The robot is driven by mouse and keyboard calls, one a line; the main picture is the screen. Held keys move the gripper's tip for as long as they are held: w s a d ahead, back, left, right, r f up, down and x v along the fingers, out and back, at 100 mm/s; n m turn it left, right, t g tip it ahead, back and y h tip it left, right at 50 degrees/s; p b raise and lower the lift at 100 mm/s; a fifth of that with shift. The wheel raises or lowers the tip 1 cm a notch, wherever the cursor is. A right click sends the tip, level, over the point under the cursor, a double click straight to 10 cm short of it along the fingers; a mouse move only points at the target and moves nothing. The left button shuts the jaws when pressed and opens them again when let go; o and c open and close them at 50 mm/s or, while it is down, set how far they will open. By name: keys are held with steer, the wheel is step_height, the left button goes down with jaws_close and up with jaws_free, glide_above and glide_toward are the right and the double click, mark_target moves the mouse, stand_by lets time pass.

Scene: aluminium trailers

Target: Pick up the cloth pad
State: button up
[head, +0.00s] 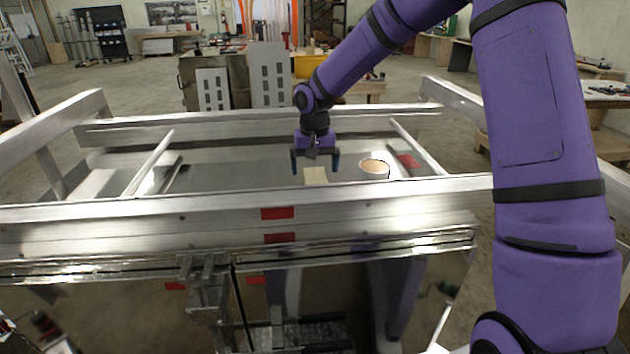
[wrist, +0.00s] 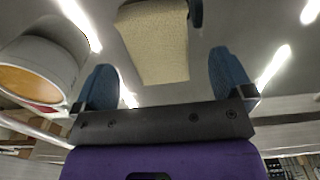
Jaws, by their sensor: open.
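The cloth pad (head: 315,175) is a small cream-coloured piece lying on the grey metal bed of the trailer in the head view. It also shows in the wrist view (wrist: 152,45), ahead of the fingers and roughly between their lines. My gripper (head: 315,165) points down above and close to the pad, its two dark fingers apart. In the wrist view the blue fingertips (wrist: 166,85) are spread with nothing between them. The pad's near edge in the head view is hidden by the trailer's front rail.
A white cup-like container (head: 374,169) with a tan top stands just right of the pad; in the wrist view it is at the left (wrist: 38,75), near one finger. A dark rounded thing (wrist: 195,12) touches the pad's image edge. Metal rails (head: 250,215) surround the bed.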

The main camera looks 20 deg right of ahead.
mark_target(315, 175)
steer(key=shift+d+f, duration=0.1)
steer(key=shift+f, duration=1.65)
steer(key=c, duration=1.1)
step_height(315, 175, up, 10)
steer(key=o, duration=0.4)
steer(key=shift+c, duration=1.1)
